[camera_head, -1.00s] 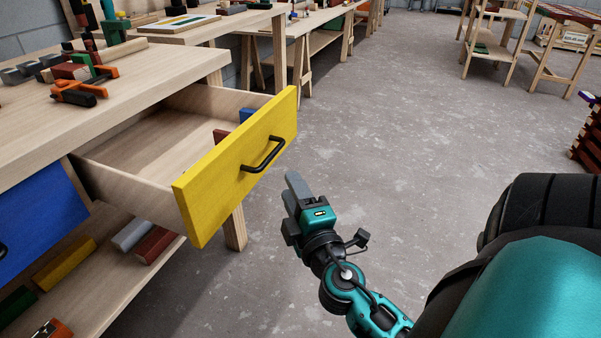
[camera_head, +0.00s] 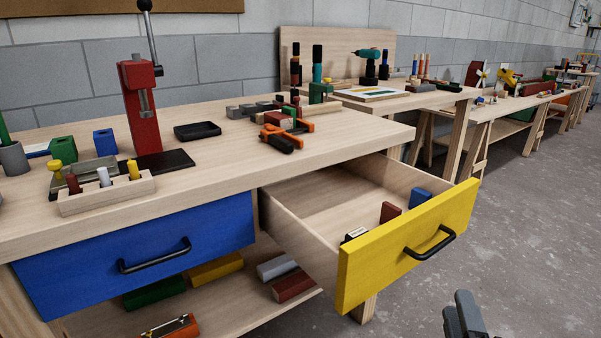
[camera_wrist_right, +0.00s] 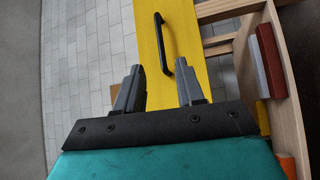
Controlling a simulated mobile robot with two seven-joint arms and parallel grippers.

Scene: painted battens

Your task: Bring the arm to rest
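My right gripper (camera_head: 465,316) shows only as grey fingers at the bottom edge of the head view, in front of the open yellow drawer and below its handle. In the right wrist view my right gripper (camera_wrist_right: 161,80) has its two fingers spread apart with nothing between them. The yellow drawer front (camera_wrist_right: 189,30) and its black handle (camera_wrist_right: 165,45) lie beyond the fingers, apart from them as far as I can tell. My left gripper is not in view.
The yellow drawer (camera_head: 380,262) stands pulled out of the workbench (camera_head: 230,165) and holds several small blocks. The blue drawer (camera_head: 80,262) beside it is shut. A red press (camera_head: 140,115) stands on the bench. Bare floor (camera_head: 530,240) lies to the right.

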